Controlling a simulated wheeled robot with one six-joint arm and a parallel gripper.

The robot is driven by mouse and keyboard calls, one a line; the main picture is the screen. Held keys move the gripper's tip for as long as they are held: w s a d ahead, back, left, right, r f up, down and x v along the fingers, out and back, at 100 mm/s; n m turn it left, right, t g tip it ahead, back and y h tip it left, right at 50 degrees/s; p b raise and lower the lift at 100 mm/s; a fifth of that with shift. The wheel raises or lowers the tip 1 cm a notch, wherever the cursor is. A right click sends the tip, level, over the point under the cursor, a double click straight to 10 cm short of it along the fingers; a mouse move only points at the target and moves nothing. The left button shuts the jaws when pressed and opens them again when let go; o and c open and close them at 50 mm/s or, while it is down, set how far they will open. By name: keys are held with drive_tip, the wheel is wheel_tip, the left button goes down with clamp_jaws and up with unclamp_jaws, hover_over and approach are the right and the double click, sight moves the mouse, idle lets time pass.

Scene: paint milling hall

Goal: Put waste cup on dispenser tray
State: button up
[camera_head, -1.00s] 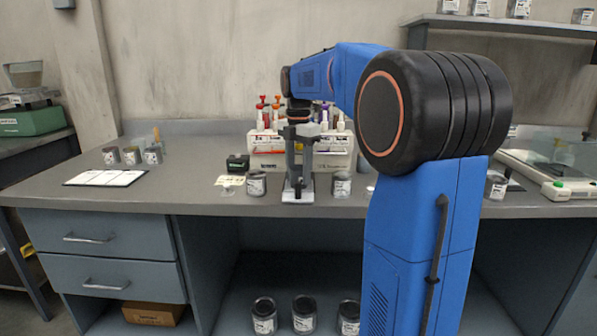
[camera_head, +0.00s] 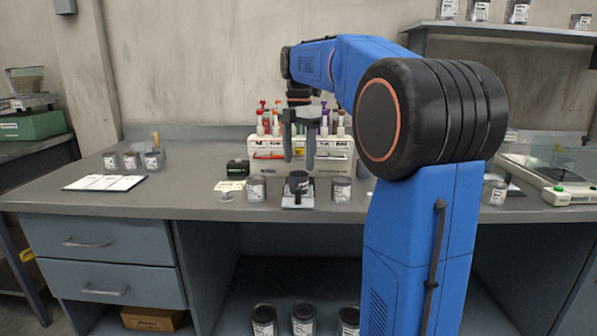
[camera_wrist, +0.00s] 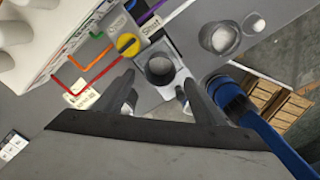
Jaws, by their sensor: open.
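The waste cup, a small dark grey open cup (camera_head: 299,183), stands upright on the small light-metal dispenser tray (camera_head: 298,202) in front of the white dispenser. In the wrist view the cup (camera_wrist: 160,70) shows from above, its rim round and dark, with the tray (camera_wrist: 168,93) around its base. My gripper (camera_head: 299,165) is open and empty, fingers pointing down, above the cup and apart from it. In the wrist view the two fingers (camera_wrist: 158,86) are spread wide with nothing between them.
The white dispenser (camera_head: 265,153) with coloured tubes stands right behind. A black box (camera_head: 237,168) and papers (camera_head: 104,183) lie left; a scale (camera_head: 550,178) is far right. The bench left is mostly clear.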

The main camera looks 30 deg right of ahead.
wheel_tip(320, 180, up, 6)
drive_tip(key=shift+f, duration=0.1)
drive_tip(key=s+a+f+m+t, duration=0.1)
drive_tip(key=s+a+f+m, duration=0.4)
drive_tip(key=s+f, duration=0.4)
drive_tip(key=s+a+f+m+t, duration=0.2)
drive_tip(key=s+a+f+m, duration=0.3)
drive_tip(key=s+f+m, duration=0.3)
drive_tip(key=s+a+f+m+t, duration=0.1)
drive_tip(key=s+a+f+m, duration=0.4)
drive_tip(key=s+f, duration=0.5)
drive_tip(key=s+m, duration=0.2)
drive_tip(key=s, duration=0.1)
drive_tip(key=shift+a+f+t, duration=0.2)
drive_tip(key=shift+a+t, duration=0.15)
drive_tip(key=shift+t, duration=0.05)
drive_tip(key=shift+s, duration=0.1)
